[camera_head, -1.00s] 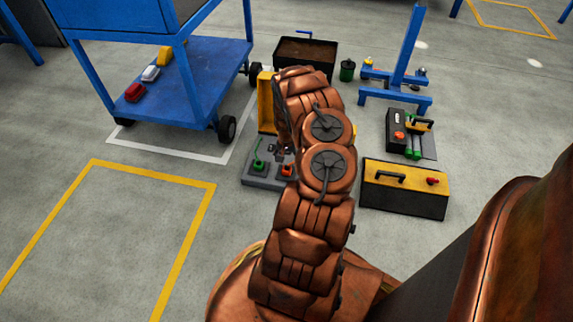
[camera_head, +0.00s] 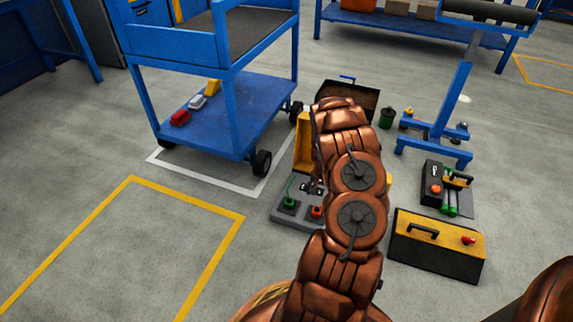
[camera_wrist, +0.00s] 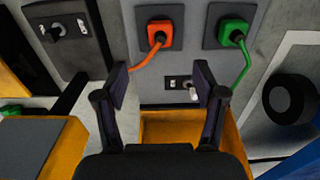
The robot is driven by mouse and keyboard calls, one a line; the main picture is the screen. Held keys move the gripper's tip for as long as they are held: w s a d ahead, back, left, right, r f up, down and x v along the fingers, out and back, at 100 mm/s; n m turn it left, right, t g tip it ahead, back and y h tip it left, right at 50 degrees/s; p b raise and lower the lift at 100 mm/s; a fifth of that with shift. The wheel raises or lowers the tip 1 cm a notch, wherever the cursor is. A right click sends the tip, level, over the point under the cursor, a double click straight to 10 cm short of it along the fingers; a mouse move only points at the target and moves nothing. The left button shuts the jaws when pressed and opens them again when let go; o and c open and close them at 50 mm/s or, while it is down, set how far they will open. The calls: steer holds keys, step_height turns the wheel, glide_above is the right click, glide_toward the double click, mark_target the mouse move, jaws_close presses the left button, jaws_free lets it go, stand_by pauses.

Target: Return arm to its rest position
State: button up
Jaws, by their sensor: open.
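My gripper (camera_wrist: 158,88) is open and empty in the wrist view, its two dark fingers spread apart. Between and beyond them is a grey panel (camera_wrist: 185,62) with an orange plug (camera_wrist: 160,33), a green plug (camera_wrist: 232,30) and a small dark switch (camera_wrist: 180,84) with a light tip. The fingers appear apart from both plugs. In the head view my copper arm reaches forward over the grey panel (camera_head: 283,219), where the green plug (camera_head: 290,200) and orange plug (camera_head: 317,211) show. The gripper (camera_head: 314,187) is small there and partly hidden by the arm.
A blue cart (camera_head: 240,102) stands at the left behind the panel. A black and yellow toolbox (camera_head: 436,252), a dark case (camera_head: 436,190) and a blue stand (camera_head: 450,115) are at the right. Yellow-lined floor at the left is clear.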

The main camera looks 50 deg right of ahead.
steer(key=shift+r, duration=0.1)
steer(key=w+a+r+n+p, duration=0.1)
steer(key=a+r+p, duration=0.2)
steer(key=r, duration=0.6)
steer(key=w+a+r+n+g+p, duration=0.15)
steer(key=r+p, duration=0.25)
steer(key=r, duration=0.4)
steer(key=a+r+p, duration=0.3)
steer(key=r, duration=0.6)
steer(key=s+a+r+n+p, duration=0.1)
steer(key=a+r+n+p, duration=0.1)
steer(key=a+r+p, duration=0.8)
steer(key=a+r+n+p, duration=0.15)
steer(key=a+r, duration=0.55)
steer(key=r, duration=0.9)
steer(key=s+a+r+n+p, duration=0.2)
steer(key=s+a+r+p, duration=0.15)
steer(key=a+r, duration=0.35)
steer(key=s+a+r+n+p, duration=0.1)
steer(key=s+a+r+p, duration=0.2)
steer(key=a+r+p, duration=0.4)
steer(key=s+a+r+n+p, duration=0.5)
steer(key=s+a+r+p, duration=0.2)
steer(key=s+r, duration=0.5)
steer(key=s+a, duration=0.2)
steer(key=shift+s+a+r, duration=0.15)
steer(key=shift+a+r, duration=0.05)
steer(key=shift+a, duration=0.2)
